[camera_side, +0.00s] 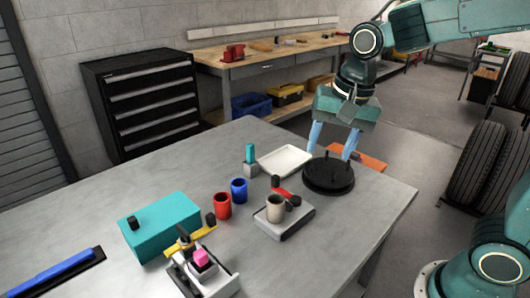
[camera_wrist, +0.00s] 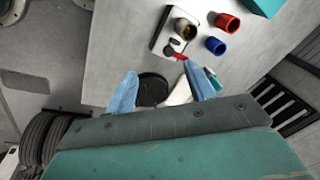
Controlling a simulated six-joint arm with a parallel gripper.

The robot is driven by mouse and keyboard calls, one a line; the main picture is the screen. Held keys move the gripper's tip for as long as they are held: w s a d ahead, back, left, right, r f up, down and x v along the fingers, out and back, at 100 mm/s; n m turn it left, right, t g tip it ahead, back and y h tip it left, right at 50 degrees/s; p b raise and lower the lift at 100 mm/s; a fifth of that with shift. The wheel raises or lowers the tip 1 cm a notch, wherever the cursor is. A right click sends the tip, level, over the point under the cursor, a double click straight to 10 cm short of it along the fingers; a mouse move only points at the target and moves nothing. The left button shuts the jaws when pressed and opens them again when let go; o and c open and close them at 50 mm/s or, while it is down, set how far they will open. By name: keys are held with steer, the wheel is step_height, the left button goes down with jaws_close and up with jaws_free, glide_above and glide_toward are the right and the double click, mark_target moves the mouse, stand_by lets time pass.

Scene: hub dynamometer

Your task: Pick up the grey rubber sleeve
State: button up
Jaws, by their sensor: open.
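The sleeve that best fits the grey rubber sleeve is a beige-grey hollow cylinder (camera_side: 275,208). It stands upright on a pale block with a red lever (camera_side: 298,224). In the wrist view the sleeve (camera_wrist: 186,29) shows its open, brownish inside near the top. My gripper (camera_side: 330,153) is open and empty, pointing down over the round black disc (camera_side: 328,181), behind and to the right of the sleeve. In the wrist view my gripper (camera_wrist: 160,72) has its blue fingers wide apart, with the sleeve beyond them.
A red cup (camera_side: 222,206) and a blue cup (camera_side: 239,190) stand left of the block. A white tray (camera_side: 285,160) lies beside the disc, with a teal-topped upright piece (camera_side: 249,155) near it. A teal box (camera_side: 158,226) and a clamp fixture (camera_side: 203,275) stand front left.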

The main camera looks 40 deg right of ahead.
mark_target(276, 198)
steer(key=w+a+f+m+g, duration=0.2)
steer(key=w+a+f+m, duration=0.2)
steer(key=w+f+m, duration=0.4)
steer(key=shift+w+a+f, duration=0.2)
steer(key=shift+w+f, duration=0.3)
steer(key=shift+w, duration=0.55)
steer(key=shift+f, duration=0.15)
steer(key=shift+f, duration=4.35)
steer(key=c, duration=0.7)
steer(key=shift+r, duration=0.15)
steer(key=shift+r, duration=3.85)
